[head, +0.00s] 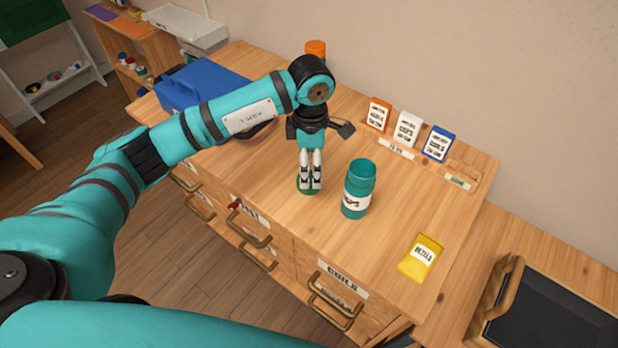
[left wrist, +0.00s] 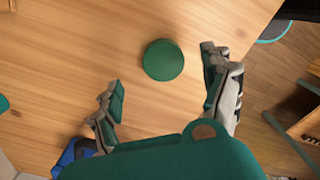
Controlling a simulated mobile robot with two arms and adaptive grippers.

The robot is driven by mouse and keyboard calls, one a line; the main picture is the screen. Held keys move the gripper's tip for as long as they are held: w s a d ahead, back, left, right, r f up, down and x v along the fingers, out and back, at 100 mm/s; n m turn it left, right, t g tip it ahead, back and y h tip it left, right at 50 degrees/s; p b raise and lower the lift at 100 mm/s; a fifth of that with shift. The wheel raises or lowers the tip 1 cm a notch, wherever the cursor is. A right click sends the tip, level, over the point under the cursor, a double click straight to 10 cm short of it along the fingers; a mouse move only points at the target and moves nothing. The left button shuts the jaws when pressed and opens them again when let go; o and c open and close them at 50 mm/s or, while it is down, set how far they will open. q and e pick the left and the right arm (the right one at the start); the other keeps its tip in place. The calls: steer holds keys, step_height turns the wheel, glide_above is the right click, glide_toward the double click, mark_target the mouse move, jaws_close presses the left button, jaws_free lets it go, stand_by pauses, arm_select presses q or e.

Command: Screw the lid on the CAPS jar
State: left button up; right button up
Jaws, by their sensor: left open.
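A flat round green lid (left wrist: 163,60) lies on the wooden top. In the head view the lid (head: 306,191) is partly hidden behind my left gripper's fingers. My left gripper (head: 311,184) points down over it, open. In the left wrist view the fingers (left wrist: 164,88) are spread apart, with the lid between and just beyond their tips, and nothing is held. An open teal jar (head: 358,189) stands upright to the right of the gripper. Its label is too small to read. My right gripper is not in view.
Orange, white and blue packets (head: 408,129) stand along the back. A yellow packet (head: 421,258) lies at the right front. A blue case (head: 203,88) and an orange-topped container (head: 316,48) are behind my left arm. The top right of the jar is mostly clear.

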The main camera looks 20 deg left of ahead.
mark_target(311, 179)
arm_select(q)
steer(key=shift+f, duration=0.3)
steer(key=f, duration=0.1)
steer(key=f+p, duration=0.1)
steer(key=f, duration=0.1)
steer(key=shift+s+d+f, duration=0.15)
steer(key=shift+s+f, duration=0.05)
steer(key=shift+f, duration=0.1)
steer(key=shift+f+p, duration=0.3)
steer(key=shift+f, duration=0.25)
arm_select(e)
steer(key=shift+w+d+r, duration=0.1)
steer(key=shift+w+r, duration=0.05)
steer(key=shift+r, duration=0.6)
arm_select(q)
steer(key=shift+c, duration=0.4)
steer(key=c, duration=0.7)
